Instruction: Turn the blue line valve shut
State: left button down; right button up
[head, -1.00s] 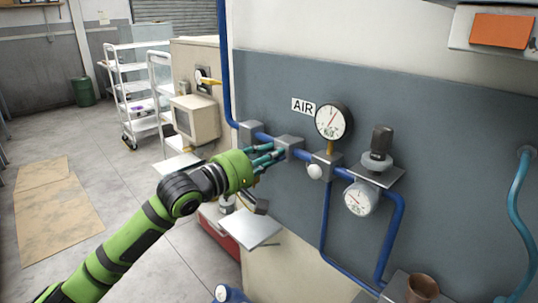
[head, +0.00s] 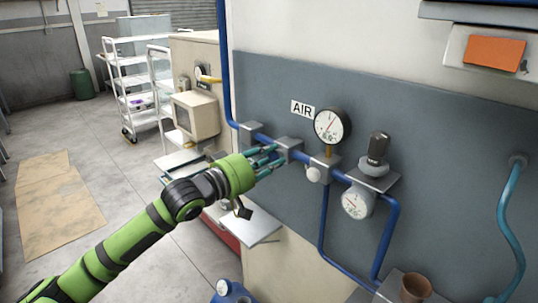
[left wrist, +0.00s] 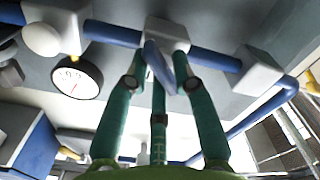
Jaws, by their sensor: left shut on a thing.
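The blue line (head: 268,138) runs along the grey wall panel below the AIR sign. Its valve (head: 290,143) is a grey block on that pipe, left of the round gauge. My left gripper (head: 274,156) reaches it from the left. In the left wrist view the valve block (left wrist: 168,33) is straight ahead, and a flat blue handle (left wrist: 158,66) points from it toward me. The teal fingers of the left gripper (left wrist: 164,84) are shut on this handle. In the head view the fingers hide the handle. My right gripper is in neither view.
A pressure gauge (head: 332,125) and a regulator (head: 376,160) with a lower gauge (head: 357,201) sit to the right. A grey shelf plate (head: 252,224) juts out below my arm. A copper-coloured cup (head: 416,288) stands at lower right. Open floor lies left.

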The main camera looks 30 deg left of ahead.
pick_arm(q)
jog(key=m, duration=0.4)
jog(key=shift+r+m+p, duration=0.3)
jog(key=shift+p, duration=0.1)
jog(key=shift+f+m, duration=0.15)
jog(key=shift+m, duration=1.85)
jog(key=c, duration=1.2)
grip_release()
jog(key=shift+d, duration=0.1)
jog(key=shift+s+f, duration=0.1)
